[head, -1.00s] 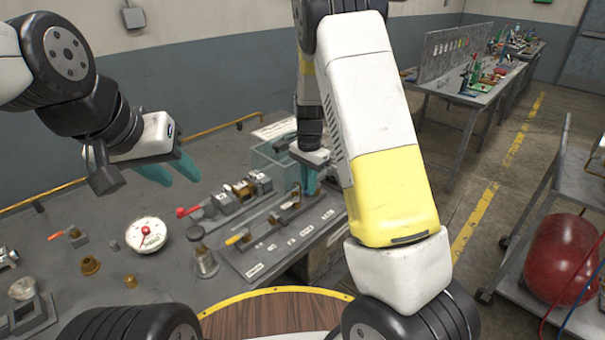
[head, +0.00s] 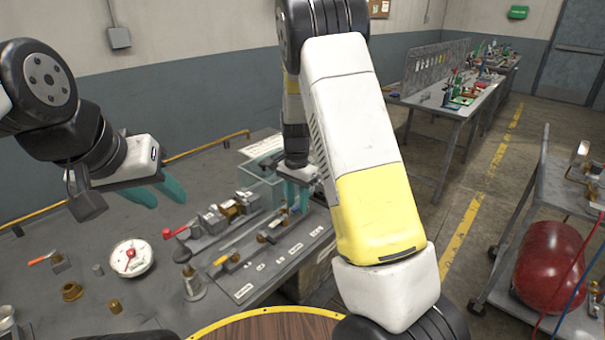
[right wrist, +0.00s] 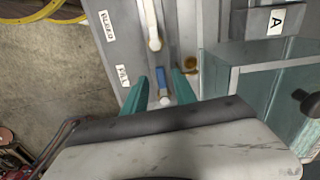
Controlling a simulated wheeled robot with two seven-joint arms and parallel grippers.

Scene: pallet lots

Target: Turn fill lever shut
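In the right wrist view a small blue-handled lever (right wrist: 161,79) stands beside the label FILL (right wrist: 122,76) on a grey plate (right wrist: 135,47). My right gripper (right wrist: 160,84) is open, with one teal finger on each side of this lever. I cannot tell whether the fingers touch it. In the head view my right gripper (head: 298,194) is low at the far end of the labelled plate (head: 258,270), and it hides the blue lever there. My left gripper (head: 158,192) is open and empty above the bench, left of the valve row.
A pale lever (right wrist: 151,25) stands by the BLEED label (right wrist: 107,25). A clear bin (right wrist: 246,77) is close to the right gripper. A red tank (head: 552,265) sits on a cart.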

